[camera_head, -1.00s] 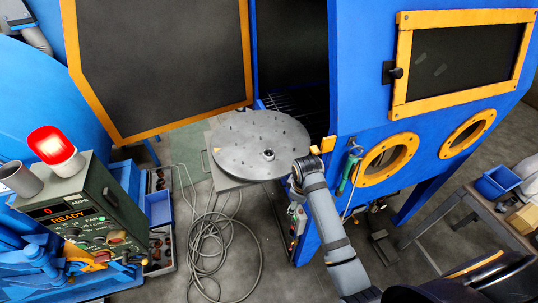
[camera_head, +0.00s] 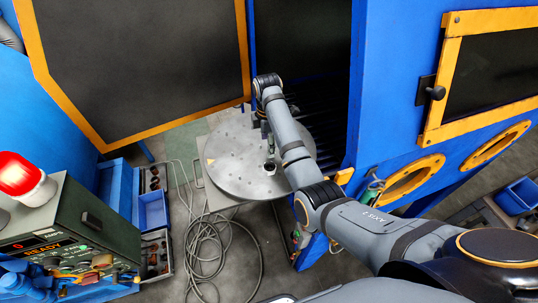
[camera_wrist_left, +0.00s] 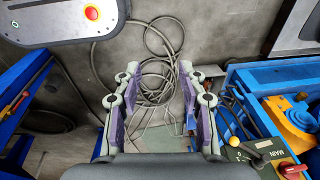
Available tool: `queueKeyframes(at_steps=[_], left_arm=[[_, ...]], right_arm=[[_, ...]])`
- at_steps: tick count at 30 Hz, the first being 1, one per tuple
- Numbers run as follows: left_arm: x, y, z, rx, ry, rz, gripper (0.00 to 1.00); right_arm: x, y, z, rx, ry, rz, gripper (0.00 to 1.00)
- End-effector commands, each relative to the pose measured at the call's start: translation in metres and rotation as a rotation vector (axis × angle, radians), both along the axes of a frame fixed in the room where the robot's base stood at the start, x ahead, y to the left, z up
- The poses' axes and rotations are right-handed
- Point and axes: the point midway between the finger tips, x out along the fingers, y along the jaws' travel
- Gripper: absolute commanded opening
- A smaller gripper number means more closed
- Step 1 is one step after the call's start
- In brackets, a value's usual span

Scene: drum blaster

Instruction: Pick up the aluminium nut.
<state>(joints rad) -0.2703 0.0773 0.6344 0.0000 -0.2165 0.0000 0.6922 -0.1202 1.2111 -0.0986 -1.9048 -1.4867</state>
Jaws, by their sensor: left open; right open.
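The aluminium nut (camera_head: 270,167) is a small grey ring with a dark hole, lying on the round grey turntable (camera_head: 225,170). In the head view my right arm reaches over the turntable from the right. My right gripper (camera_head: 268,146) points down just above and behind the nut; it is small and partly hidden by the arm. It is open, and the nut appears apart from it on the turntable. My left gripper (camera_wrist_left: 158,108) shows in the left wrist view, open and empty above the floor, away from the nut.
The blue cabinet (camera_head: 385,90) stands to the right of the turntable, with its open door (camera_head: 140,60) behind to the left. A coiled cable (camera_head: 215,250) lies on the floor. A control box (camera_head: 75,225) with a red lamp (camera_head: 20,175) is at the left.

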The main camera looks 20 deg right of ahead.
Motion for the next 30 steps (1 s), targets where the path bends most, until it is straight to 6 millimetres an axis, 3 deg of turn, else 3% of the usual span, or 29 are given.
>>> queueKeyframes(at_steps=[3,9,12,16,22,27,30], left_arm=[[-0.004,0.0,0.001,-0.001,0.006,0.0,0.41],[-0.051,0.003,0.006,0.004,0.076,0.001,0.41],[-0.062,0.005,0.008,0.006,0.091,0.002,0.41],[-0.051,0.005,0.008,0.005,0.075,0.001,0.41],[-0.014,0.003,0.026,0.004,0.019,-0.001,0.41],[-0.02,0.003,0.027,0.004,0.028,0.0,0.41],[-0.032,0.003,0.026,0.004,0.047,0.0,0.41]], right_arm=[[-0.001,0.001,-0.002,0.0,0.003,0.001,0.7],[-0.002,0.0,-0.033,0.0,0.005,0.0,0.7],[-0.002,0.0,-0.047,0.0,0.004,-0.001,0.7],[-0.002,0.0,-0.053,0.001,0.001,-0.001,0.7],[-0.009,-0.003,-0.071,0.0,0.007,-0.001,0.7],[-0.01,-0.004,-0.099,0.0,0.003,-0.002,0.7],[-0.01,-0.004,-0.105,0.001,0.002,-0.002,0.7]])
